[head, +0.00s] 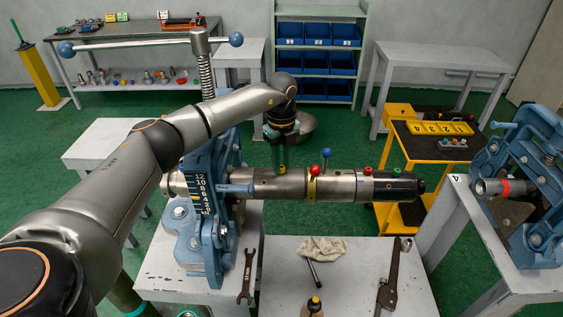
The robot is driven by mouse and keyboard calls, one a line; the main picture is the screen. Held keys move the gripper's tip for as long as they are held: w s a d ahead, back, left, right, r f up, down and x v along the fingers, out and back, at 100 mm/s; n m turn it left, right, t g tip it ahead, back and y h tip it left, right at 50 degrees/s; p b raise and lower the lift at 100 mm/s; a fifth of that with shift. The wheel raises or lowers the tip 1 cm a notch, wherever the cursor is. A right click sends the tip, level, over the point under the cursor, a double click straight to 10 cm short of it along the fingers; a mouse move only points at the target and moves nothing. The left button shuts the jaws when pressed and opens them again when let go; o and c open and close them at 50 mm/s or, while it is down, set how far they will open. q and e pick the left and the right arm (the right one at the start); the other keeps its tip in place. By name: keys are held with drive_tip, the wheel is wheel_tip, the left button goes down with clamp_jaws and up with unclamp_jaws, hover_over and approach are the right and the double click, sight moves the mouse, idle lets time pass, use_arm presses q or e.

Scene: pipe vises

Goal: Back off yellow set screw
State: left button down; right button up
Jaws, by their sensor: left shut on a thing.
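The yellow set screw (282,169) sits on top of the grey pipe assembly (262,185), which lies level in the blue pipe vise (210,170). My left gripper (282,162) comes down from above with its fingers at the screw and is shut on it. The fingers hide part of the screw. To the right along the pipe stand a red-knobbed screw (313,168) by a yellow band, a blue-knobbed screw (326,154), another red one (367,171) and a green one (382,169). My right gripper is not in view.
A wrench (246,277), a rag (323,249), a dark handled tool (314,273), a large pipe wrench (390,280) and a yellow-topped item (315,304) lie on the front tables. A second blue vise (525,185) stands at right. A yellow cart (436,156) is behind.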

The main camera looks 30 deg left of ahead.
sight(282, 167)
use_arm(q)
drive_tip(key=shift+s+d+f+n, duration=0.15)
drive_tip(key=shift+f+n, duration=0.15)
drive_tip(key=shift+n, duration=0.3)
drive_tip(key=c, duration=0.7)
unclamp_jaws()
drive_tip(key=shift+r, duration=0.1)
drive_tip(key=shift+c, duration=0.2)
drive_tip(key=shift+r, duration=0.1)
wheel_tip(282, 167, up, 12)
drive_tip(key=b, duration=0.1)
drive_tip(key=shift+r+b, duration=0.2)
drive_tip(key=shift+b, duration=0.15)
drive_tip(key=shift+f, duration=0.1)
